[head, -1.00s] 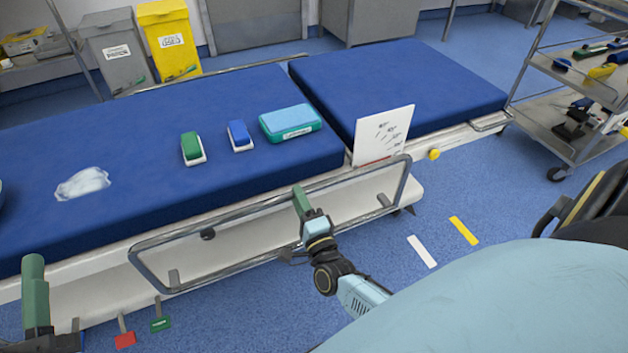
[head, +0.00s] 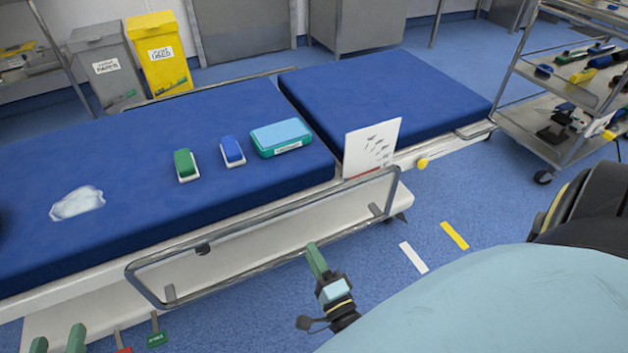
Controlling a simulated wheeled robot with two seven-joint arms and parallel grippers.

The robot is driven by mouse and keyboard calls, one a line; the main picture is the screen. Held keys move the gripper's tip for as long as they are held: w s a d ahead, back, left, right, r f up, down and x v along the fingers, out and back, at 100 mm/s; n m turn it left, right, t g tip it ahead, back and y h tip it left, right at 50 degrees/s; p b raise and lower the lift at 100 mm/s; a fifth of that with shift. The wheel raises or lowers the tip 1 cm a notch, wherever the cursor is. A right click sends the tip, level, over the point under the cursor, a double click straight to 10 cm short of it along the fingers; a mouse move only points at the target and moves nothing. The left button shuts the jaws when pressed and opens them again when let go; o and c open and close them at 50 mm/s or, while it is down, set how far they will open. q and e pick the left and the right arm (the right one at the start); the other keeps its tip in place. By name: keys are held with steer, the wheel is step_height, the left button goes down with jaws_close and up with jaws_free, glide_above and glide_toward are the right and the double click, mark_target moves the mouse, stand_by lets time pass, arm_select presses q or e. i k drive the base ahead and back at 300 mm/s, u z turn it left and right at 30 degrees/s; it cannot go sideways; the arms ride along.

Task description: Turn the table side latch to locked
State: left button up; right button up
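The operating table (head: 130,131) has blue pads and a pale side. A yellow knob (head: 422,163) sits on its side, right of the white card; a small dark knob (head: 203,249) sits behind the side rail. I cannot tell which of them is the latch, or its setting. My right gripper (head: 316,260) has green fingers and is in front of the rail, left of and nearer than the yellow knob. Its fingers overlap, so its opening is unclear. My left gripper (head: 57,341) is at the bottom left edge, two green fingers apart and nothing seen between them.
A metal side rail (head: 270,212) runs along the near side. A white card (head: 370,147) stands at the pad gap. Red (head: 124,350) and green (head: 157,339) tags hang low at left. A steel cart (head: 560,110) stands at right. Floor between table and cart is open.

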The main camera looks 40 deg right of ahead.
mark_target(205, 249)
steer(key=k, duration=1)
